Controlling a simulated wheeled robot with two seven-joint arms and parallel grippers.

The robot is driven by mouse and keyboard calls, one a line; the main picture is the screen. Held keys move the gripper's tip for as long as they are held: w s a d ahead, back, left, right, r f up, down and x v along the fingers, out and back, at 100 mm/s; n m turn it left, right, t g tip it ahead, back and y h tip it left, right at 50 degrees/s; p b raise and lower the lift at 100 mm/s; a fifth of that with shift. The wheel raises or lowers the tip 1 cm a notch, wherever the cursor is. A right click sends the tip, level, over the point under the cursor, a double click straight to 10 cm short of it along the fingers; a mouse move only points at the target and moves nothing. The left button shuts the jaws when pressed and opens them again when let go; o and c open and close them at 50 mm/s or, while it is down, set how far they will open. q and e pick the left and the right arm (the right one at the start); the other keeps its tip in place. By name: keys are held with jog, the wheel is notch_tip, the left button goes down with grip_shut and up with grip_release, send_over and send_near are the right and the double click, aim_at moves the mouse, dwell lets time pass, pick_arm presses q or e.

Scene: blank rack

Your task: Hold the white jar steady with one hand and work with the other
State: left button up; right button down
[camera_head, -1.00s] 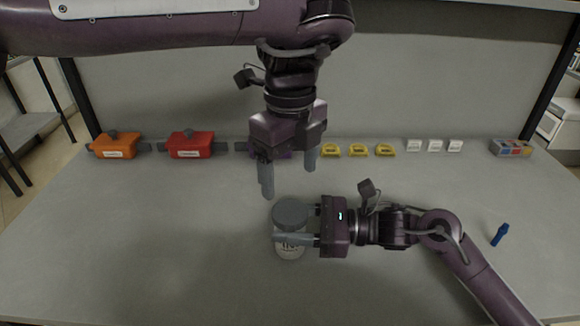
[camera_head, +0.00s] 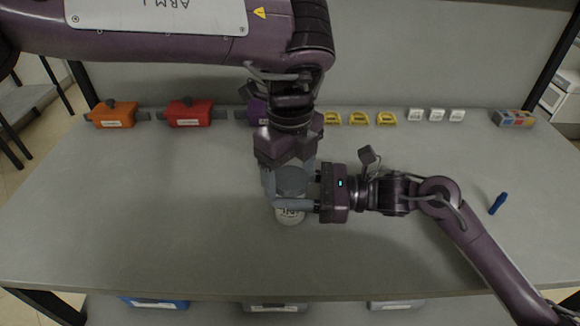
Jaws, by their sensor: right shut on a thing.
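The white jar (camera_head: 290,216) stands upright on the table, with a grey lid (camera_head: 291,182) on top. My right gripper (camera_head: 294,194) comes in from the right and is shut on the jar just below the lid; its front finger crosses the jar's near side and its far finger is mostly hidden. My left gripper (camera_head: 287,176) points down from above, its fingers on either side of the lid. It looks open around the lid; I cannot tell whether the fingers touch it.
An orange box (camera_head: 113,115) and a red box (camera_head: 190,114) stand at the back left, a purple one (camera_head: 257,115) behind my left gripper. Yellow pieces (camera_head: 358,119), white blocks (camera_head: 436,115) and a multicoloured box (camera_head: 513,118) line the back right. A blue object (camera_head: 498,203) lies right.

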pick_arm(q)
jog(key=c, duration=1)
jog(key=shift+o, duration=0.2)
jog(key=m, duration=0.3)
jog(key=shift+m, duration=0.4)
jog(key=m, duration=0.5)
jog(key=o, duration=1.2)
jog(key=shift+c, duration=0.2)
notch_tip(320, 180, up, 12)
pick_arm(e)
jog(key=c, duration=0.5)
grip_release()
